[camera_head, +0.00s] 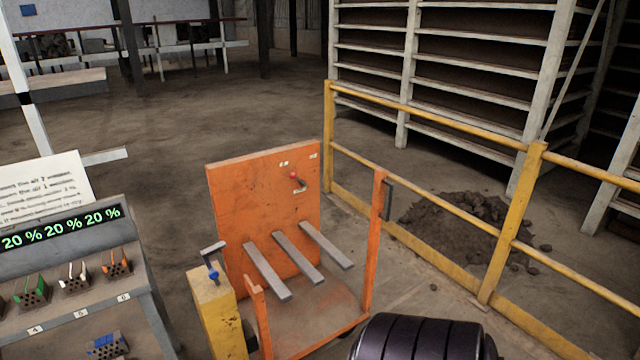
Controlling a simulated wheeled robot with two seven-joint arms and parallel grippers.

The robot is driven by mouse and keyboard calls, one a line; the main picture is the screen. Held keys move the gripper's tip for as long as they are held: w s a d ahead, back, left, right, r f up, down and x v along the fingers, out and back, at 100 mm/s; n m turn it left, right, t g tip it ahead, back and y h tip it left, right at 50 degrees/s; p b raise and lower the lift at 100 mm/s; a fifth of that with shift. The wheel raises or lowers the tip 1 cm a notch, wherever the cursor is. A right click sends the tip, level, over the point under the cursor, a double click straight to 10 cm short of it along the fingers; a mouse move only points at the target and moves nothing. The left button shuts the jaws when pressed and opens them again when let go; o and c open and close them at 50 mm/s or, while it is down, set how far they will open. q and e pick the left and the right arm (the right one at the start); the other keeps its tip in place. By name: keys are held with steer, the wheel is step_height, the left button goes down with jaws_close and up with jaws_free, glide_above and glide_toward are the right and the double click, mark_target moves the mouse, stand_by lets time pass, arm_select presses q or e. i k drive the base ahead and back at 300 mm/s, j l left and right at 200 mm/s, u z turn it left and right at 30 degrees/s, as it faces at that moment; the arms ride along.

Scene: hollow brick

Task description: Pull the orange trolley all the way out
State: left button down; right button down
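The orange trolley (228,185) stands in the middle of the lower half of the head view. It has a tall orange back panel, a low deck and two upright orange posts of unequal height on the near side. A dark handle (388,200) is fixed to the taller right post. Several grey bars (296,256) stick out from the panel above the deck. A small red-knobbed lever (295,177) sits on the panel. Neither of my grippers' fingers show.
A yellow post (216,318) with a blue-knobbed latch (213,272) stands close at the trolley's left. A control desk (75,265) is further left. A yellow railing (440,195) runs along the right, with a dirt pile (455,222) behind it. The floor beyond the trolley is clear.

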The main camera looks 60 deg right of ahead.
mark_target(269, 224)
steer(key=z, duration=2.3)
